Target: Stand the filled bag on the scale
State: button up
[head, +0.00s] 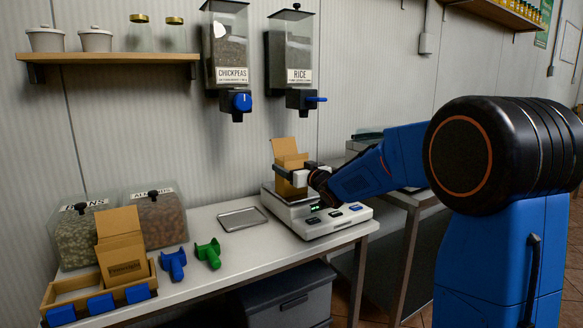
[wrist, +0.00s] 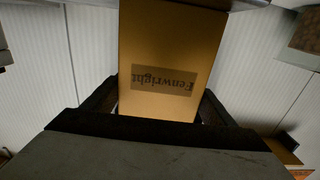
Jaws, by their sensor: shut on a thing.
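The bag (head: 288,158) is a tan paper bag with an open top flap. It is upright over the scale (head: 318,218), which is white with a lit green display and coloured buttons. My gripper (head: 294,176) is shut on the bag, with fingers at its sides. In the wrist view the bag (wrist: 168,50) fills the middle, with a "Fenwright" label upside down, between my gripper's dark fingers (wrist: 155,105). The bag's base is at the scale's plate; I cannot tell whether it touches. Its contents are hidden.
A metal tray (head: 243,218) lies left of the scale. Blue (head: 174,264) and green (head: 208,253) scoops, bins of beans (head: 88,235) and almonds (head: 160,217), and a wooden rack (head: 75,287) with another tan bag (head: 122,246) stand further left. Chickpea (head: 226,50) and rice (head: 291,50) dispensers hang above.

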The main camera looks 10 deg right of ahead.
jog(key=o, duration=1.8)
jog(key=s+d+f+m+g+h, duration=0.1)
jog(key=s+d+h, duration=0.3)
jog(key=s, duration=0.8)
jog(key=s+d+f+m+g+h, duration=0.15)
jog(key=s+d, duration=0.45)
jog(key=s, duration=0.6)
jog(key=s+a+f+g, duration=0.1)
jog(key=s+f+g, duration=0.2)
jog(key=s, duration=0.8)
jog(key=s+a+f+g, duration=0.1)
jog(key=s+f+g, duration=0.2)
jog(key=s+f, duration=0.5)
jog(key=s+a+f+m+g, duration=0.1)
jog(key=s+f+g, duration=0.3)
jog(key=s, duration=0.9)
jog(key=shift+s+f, duration=0.35)
jog(key=shift+f, duration=0.5)
